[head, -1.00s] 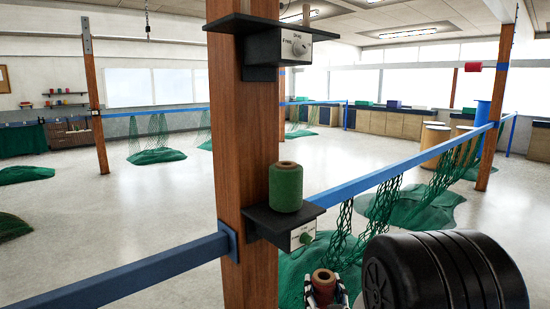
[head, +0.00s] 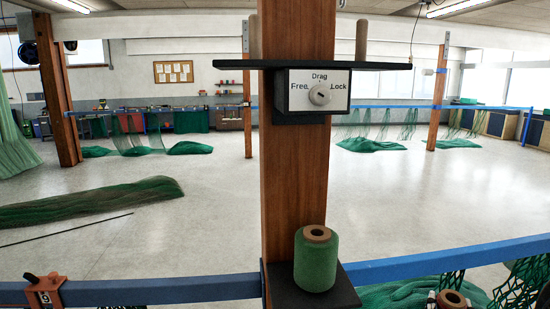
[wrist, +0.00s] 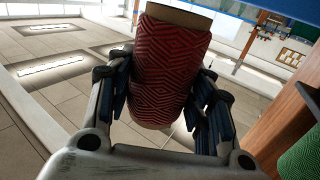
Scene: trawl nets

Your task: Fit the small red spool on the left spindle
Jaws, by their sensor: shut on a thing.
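The red spool (wrist: 172,70) has a dark zigzag pattern and a tan core. My gripper (wrist: 165,85) is shut around its sides. In the head view only the top of the red spool (head: 450,299) shows at the bottom edge, right of the post and below the upper shelf. Two pale wooden spindles stand on the black upper shelf (head: 390,66): the left spindle (head: 252,36) left of the post and the right spindle (head: 362,42) right of it. Both are bare where visible; the left one's top blends near the wall.
A wooden post (head: 294,185) carries the shelf and a dial panel (head: 320,91) marked Free, Drag and Lock. A green spool (head: 316,262) stands on the lower shelf (head: 345,292). Blue rails (head: 445,259) run to both sides. Green netting (head: 520,288) hangs at lower right.

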